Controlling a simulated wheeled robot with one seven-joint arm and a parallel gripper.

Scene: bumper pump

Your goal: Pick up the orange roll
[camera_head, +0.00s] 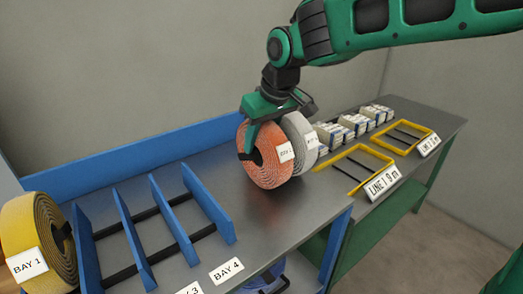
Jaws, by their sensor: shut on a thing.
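The orange roll (258,172) stands on edge on the grey metal bench, with a white label on its right side. My gripper (262,130) comes from above and is shut on the orange roll, with one green finger reaching down over its face to the dark core. The other finger is hidden behind the roll. A white-grey roll (299,128) with a label stands right behind and to the right of the orange roll. I cannot tell whether the two touch, or whether the orange roll is clear of the bench.
A yellow roll (38,240) labelled BAY 1 is at the left. Blue rack dividers (134,240) stand on the bench (285,215), beside a BAY 4 sign (227,269). Yellow frames (355,170) and stacked packs (352,125) are at the right. A blue wall (130,160) runs along the back.

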